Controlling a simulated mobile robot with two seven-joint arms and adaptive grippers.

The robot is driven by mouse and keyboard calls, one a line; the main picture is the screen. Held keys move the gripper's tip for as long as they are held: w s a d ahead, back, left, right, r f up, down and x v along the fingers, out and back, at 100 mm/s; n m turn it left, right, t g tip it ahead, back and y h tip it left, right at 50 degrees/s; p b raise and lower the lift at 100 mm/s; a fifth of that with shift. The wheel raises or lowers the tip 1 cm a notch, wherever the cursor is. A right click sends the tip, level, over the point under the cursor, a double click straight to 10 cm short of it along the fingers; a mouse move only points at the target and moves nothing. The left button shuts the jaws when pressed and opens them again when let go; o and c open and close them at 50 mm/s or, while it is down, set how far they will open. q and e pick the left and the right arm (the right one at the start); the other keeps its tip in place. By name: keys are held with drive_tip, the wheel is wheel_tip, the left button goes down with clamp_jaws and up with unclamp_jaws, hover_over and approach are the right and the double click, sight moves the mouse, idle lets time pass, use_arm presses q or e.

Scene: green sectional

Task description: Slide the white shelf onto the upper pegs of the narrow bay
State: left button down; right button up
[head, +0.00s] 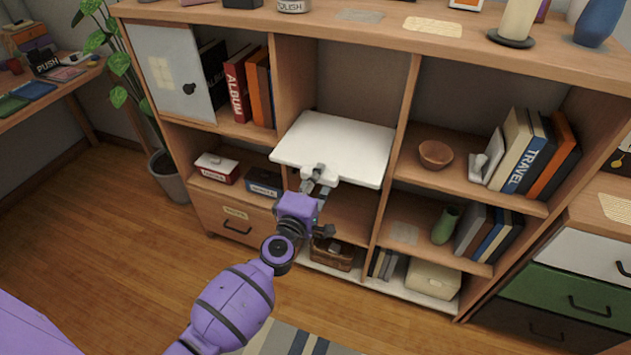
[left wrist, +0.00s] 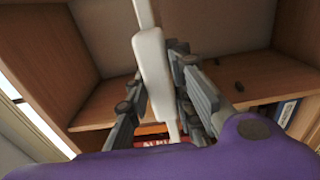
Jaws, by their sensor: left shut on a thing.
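The white shelf (head: 335,147) is a flat board with a small tab on its front edge. My left gripper (head: 316,181) is shut on this tab. The board looks roughly level and sits at the mouth of the narrow bay (head: 357,82), overlapping both divider edges in the head view. I cannot tell how far its back edge is inside. In the left wrist view the shelf (left wrist: 145,14) shows edge-on, with its tab (left wrist: 153,70) between my left fingers (left wrist: 158,98). A small dark peg (left wrist: 239,87) shows on a wooden panel there. My right gripper is out of view.
A brown case (head: 333,256) stands low in the narrow bay. Books and small boxes fill the bay to the left; a wooden bowl (head: 435,154) and books stand to the right. A grey door (head: 172,73) covers the upper left. Wooden floor in front is mostly clear.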

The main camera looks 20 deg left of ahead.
sight(333, 147)
use_arm(q)
drive_tip(key=shift+w+d+r+b, duration=0.1)
drive_tip(key=shift+w+b, duration=0.35)
drive_tip(key=shift+w, duration=3.85)
drive_tip(key=shift+w+d+b, duration=0.1)
drive_tip(key=shift+w+b, duration=0.7)
drive_tip(key=shift+w, duration=0.85)
drive_tip(key=shift+s+f+b, duration=0.1)
drive_tip(key=shift+f+b, duration=0.5)
drive_tip(key=shift+f, duration=0.2)
drive_tip(key=c, duration=1.5)
unclamp_jaws()
drive_tip(key=shift+o, duration=0.6)
drive_tip(key=shift+f, duration=0.3)
drive_tip(key=o, duration=0.4)
